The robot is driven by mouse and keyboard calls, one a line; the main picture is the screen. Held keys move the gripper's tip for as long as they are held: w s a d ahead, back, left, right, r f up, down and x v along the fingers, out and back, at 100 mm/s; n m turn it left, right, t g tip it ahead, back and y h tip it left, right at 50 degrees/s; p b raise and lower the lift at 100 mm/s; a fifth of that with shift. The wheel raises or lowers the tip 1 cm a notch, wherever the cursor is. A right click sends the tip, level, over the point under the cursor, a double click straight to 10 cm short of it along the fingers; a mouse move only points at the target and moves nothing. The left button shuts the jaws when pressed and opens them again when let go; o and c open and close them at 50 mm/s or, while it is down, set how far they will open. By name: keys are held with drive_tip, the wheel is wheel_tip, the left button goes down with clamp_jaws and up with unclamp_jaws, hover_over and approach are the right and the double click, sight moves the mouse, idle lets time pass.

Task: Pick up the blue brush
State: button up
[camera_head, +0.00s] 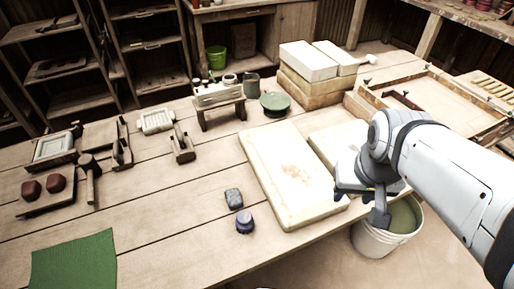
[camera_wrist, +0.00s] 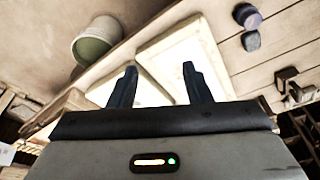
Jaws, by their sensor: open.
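A small round blue-purple piece with a knob-like top (camera_head: 244,222), which looks like the blue brush, stands on the wooden table near its front edge. It also shows at the top right of the wrist view (camera_wrist: 247,14). A small dark grey-blue block (camera_head: 233,199) lies just behind it, apart from it; the wrist view shows that block (camera_wrist: 251,41) too. My gripper (camera_head: 370,205) is well to the right of both, above the table's front edge by the bucket. In the wrist view its two dark fingers (camera_wrist: 157,84) are spread apart with nothing held between them.
A large pale slab (camera_head: 285,175) lies between the blue piece and my gripper. A second pale slab (camera_head: 330,145) is partly hidden behind my arm. A white bucket (camera_head: 365,243) stands below the table edge. The table left of the blue piece is clear up to a green cloth (camera_head: 75,262).

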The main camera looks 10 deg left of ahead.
drive_tip(key=o, duration=0.7)
drive_tip(key=w+a+f+m+b, duration=0.1)
drive_tip(key=w+a+f+b, duration=0.2)
drive_tip(key=a+f, duration=0.3)
drive_tip(key=w+a+f+b, duration=0.3)
drive_tip(key=a+f, duration=0.3)
drive_tip(key=a, duration=0.1)
drive_tip(key=shift+f+m+g+b, duration=0.2)
drive_tip(key=shift+m+g+b, duration=0.2)
drive_tip(key=m+b, duration=0.1)
drive_tip(key=b, duration=0.2)
approach(244, 216)
drive_tip(key=shift+h, duration=0.3)
wheel_tip(244, 216, down, 5)
drive_tip(key=shift+d+f, duration=0.15)
drive_tip(key=shift+w+f+b, duration=0.15)
drive_tip(key=shift+w+f, duration=0.2)
drive_tip(key=shift+f, duration=0.85)
drive_tip(key=shift+w+f+b, duration=0.2)
drive_tip(key=shift+w+f, duration=0.1)
drive_tip(key=shift+f, duration=0.9)
drive_tip(key=shift+w+f+b, duration=0.15)
drive_tip(key=shift+w+f, duration=0.2)
drive_tip(key=shift+f, duration=0.85)
